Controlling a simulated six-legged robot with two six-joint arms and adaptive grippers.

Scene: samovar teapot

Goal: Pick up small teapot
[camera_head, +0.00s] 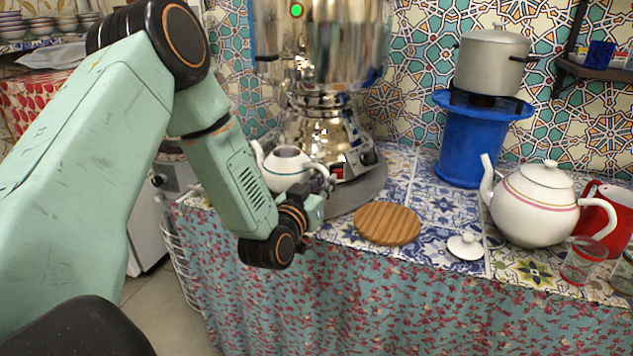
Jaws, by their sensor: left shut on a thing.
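The small white teapot (284,170) has no lid on and shows its dark open top. It is in front of the samovar (322,130), near the counter's left front edge, with its spout to the left. My left gripper (318,196) is at the teapot's right side, shut on it, apparently at the handle. A small white lid (466,246) lies on the tiles to the right. My right gripper is out of view.
A round wooden board (387,223) lies right of the left gripper. A large white teapot (536,208), a red mug (607,215) and a glass (582,262) stand at the right. A grey pot (491,62) sits on a blue stand (476,140) behind.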

